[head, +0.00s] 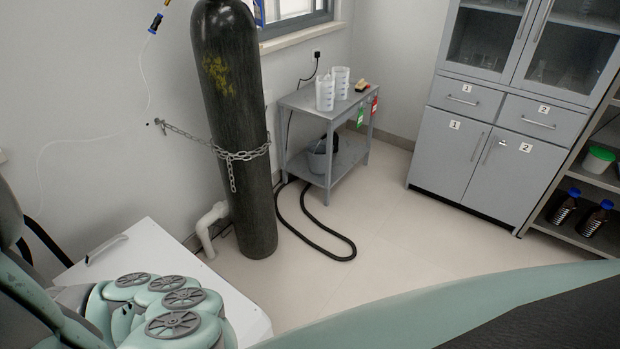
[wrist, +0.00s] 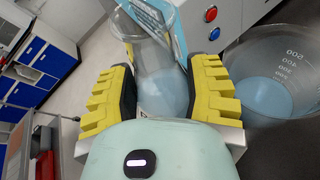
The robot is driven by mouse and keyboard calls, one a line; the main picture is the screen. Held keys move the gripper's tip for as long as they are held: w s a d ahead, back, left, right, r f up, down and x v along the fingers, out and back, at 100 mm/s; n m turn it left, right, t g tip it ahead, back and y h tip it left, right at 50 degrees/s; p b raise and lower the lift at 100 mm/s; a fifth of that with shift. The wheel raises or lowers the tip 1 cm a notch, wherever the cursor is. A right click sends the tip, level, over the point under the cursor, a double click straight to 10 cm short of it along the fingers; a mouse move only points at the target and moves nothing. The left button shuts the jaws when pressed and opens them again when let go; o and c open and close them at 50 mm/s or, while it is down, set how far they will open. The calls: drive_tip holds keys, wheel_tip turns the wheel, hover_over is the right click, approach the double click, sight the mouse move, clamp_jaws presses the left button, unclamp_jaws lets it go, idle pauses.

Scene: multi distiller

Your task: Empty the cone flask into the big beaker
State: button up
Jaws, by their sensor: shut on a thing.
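In the wrist view my gripper (wrist: 163,85) has its yellow-and-black fingers shut on the clear cone flask (wrist: 156,62). Pale blue shows inside the flask near its lower part in the picture. The big beaker (wrist: 292,60) is at the right of the wrist view, beside the right finger. It is clear with white volume marks, and light blue liquid (wrist: 265,97) lies in it. The flask and the beaker appear apart. The head view shows neither my gripper, the flask, nor this beaker.
The wrist view shows a grey device with red (wrist: 210,14) and blue (wrist: 214,34) buttons close behind the flask. The head view shows a chained gas cylinder (head: 232,130), a cart (head: 305,101) with white graduated containers, and a grey cabinet (head: 449,150).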

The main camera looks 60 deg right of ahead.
drive_tip(key=shift+w+d+r+m, duration=0.15)
drive_tip(key=shift+w+r+m, duration=0.2)
drive_tip(key=shift+m, duration=0.05)
drive_tip(key=shift+w+d+r+m+g+y, duration=0.1)
drive_tip(key=shift+d+r+m+g+y, duration=0.05)
drive_tip(key=shift+r+m+g+y, duration=0.2)
drive_tip(key=r+p, duration=0.1)
drive_tip(key=r+m+p, duration=0.1)
drive_tip(key=p, duration=0.1)
drive_tip(key=shift+w+d, duration=0.15)
drive_tip(key=shift+w, duration=0.2)
drive_tip(key=shift+f+m+g+y, duration=0.45)
drive_tip(key=shift+m+y, duration=0.1)
drive_tip(key=shift+m, duration=0.2)
drive_tip(key=shift+s+f+p, duration=0.1)
drive_tip(key=shift+p, duration=0.2)
drive_tip(key=shift+s+a+f+m+g+y+p, duration=0.15)
drive_tip(key=shift+f+m+g+y+p, duration=0.1)
drive_tip(key=shift+m+p, duration=0.25)
drive_tip(key=shift+s+a+f+m+g+y+p, duration=0.1)
drive_tip(key=shift+f+m+g+y+p, duration=0.15)
drive_tip(key=shift+m, duration=0.45)
drive_tip(key=shift+r+m+y+p, duration=0.3)
drive_tip(key=shift+r+m+p, duration=0.35)
drive_tip(key=shift+p, duration=0.5)
drive_tip(key=shift+w+d+r+m+y+p, duration=0.4)
drive_tip(key=shift+w+r+m+p, duration=0.1)
drive_tip(key=shift+m+p, duration=0.4)
